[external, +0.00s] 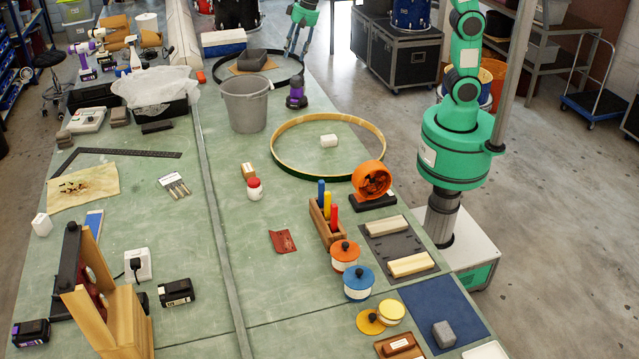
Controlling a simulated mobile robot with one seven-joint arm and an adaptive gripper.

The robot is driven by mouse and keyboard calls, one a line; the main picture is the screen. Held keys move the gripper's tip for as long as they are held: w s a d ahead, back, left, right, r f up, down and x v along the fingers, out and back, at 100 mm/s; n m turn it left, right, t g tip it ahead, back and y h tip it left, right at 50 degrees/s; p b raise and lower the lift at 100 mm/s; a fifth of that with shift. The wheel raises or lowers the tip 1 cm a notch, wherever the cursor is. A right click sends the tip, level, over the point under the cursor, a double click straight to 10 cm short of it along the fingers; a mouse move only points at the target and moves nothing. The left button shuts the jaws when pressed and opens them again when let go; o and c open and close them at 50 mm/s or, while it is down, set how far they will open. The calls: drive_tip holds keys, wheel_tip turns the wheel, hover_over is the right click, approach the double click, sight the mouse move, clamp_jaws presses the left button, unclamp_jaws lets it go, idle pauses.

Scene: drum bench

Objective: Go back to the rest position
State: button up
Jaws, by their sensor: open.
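My gripper (296,50) hangs down at the top of the external view, beyond the far part of the green bench (290,285). Its two dark fingers are spread and nothing shows between them. It appears above or near the right part of a dark hoop (300,76); I cannot tell its exact height. My green arm rises at the right side of the bench, and its upper part leaves the picture at the top.
A grey bucket (246,108), a purple-based tool (296,93) and a wooden hoop (283,173) stand near the gripper's side. Black cases (405,58) stand on the floor behind.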

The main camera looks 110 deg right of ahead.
drive_tip(key=s+a+r+n+t+b, duration=0.1)
drive_tip(key=s+a+r+n+b, duration=0.15)
drive_tip(key=s+a+n, duration=0.9)
drive_tip(key=s+a+f, duration=0.2)
drive_tip(key=s+a, duration=0.1)
drive_tip(key=s, duration=0.5)
drive_tip(key=s+a+f+n+t, duration=0.1)
drive_tip(key=s+a+f, duration=0.1)
drive_tip(key=s, duration=0.6)
drive_tip(key=s+a+f+n+y+b, duration=0.1)
drive_tip(key=s+a, duration=0.3)
drive_tip(key=s, duration=0.4)
drive_tip(key=shift+s+a+f, duration=0.2)
drive_tip(key=shift+s+f, duration=0.05)
drive_tip(key=shift+f, duration=0.5)
